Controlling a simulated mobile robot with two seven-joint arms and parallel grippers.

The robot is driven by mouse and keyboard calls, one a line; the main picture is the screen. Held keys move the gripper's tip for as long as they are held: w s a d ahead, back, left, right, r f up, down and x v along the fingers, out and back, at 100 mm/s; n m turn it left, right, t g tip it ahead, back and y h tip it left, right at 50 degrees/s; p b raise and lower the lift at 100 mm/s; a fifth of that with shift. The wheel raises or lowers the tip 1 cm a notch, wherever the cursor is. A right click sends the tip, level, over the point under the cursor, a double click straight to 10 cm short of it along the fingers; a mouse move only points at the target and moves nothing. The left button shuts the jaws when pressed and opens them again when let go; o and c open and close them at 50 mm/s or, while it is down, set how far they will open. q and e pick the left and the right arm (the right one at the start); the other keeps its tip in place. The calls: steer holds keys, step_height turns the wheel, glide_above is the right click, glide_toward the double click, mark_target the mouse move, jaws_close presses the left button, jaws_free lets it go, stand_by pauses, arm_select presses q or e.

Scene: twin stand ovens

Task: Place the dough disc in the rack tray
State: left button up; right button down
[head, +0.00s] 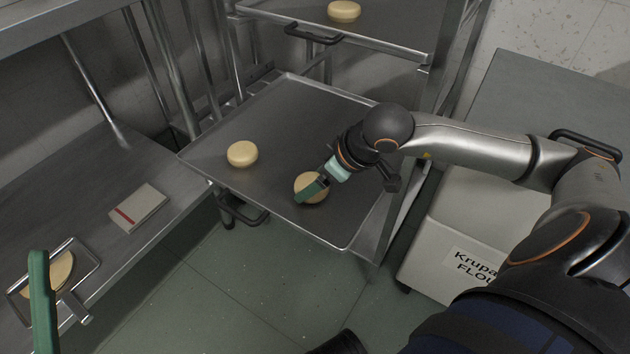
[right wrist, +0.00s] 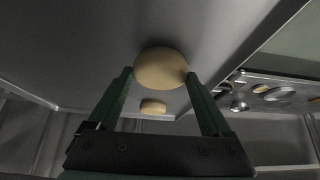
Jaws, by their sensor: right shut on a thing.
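The rack tray (head: 275,115) is a wide metal tray pulled out in the middle of the head view. My right gripper (head: 312,190) is over its near right part, shut on a pale round dough disc (head: 305,181). The right wrist view shows this disc (right wrist: 161,68) between the two green fingertips. It is at or just above the tray surface; I cannot tell if it touches. A second dough disc (head: 242,154) lies on the tray to the left. One green finger of my left gripper (head: 42,300) shows at the lower left; its opening is hidden.
A metal-framed holder (head: 88,262) with another pale disc (head: 62,270) is on the left counter, near a white box with a red stripe (head: 138,208). An upper tray (head: 385,30) bears one disc (head: 344,10). A flour bin (head: 440,235) stands right of the rack.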

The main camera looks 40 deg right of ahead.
steer(key=shift+f, duration=0.2)
steer(key=shift+f, duration=0.1)
steer(key=shift+f, duration=0.1)
jaws_free()
steer(key=shift+r, duration=0.3)
steer(key=p+v, duration=0.3)
steer(key=v, duration=0.8)
steer(key=shift+s+d+r+p, duration=0.15)
steer(key=shift+s+r+p, duration=0.05)
steer(key=shift+r+p, duration=0.1)
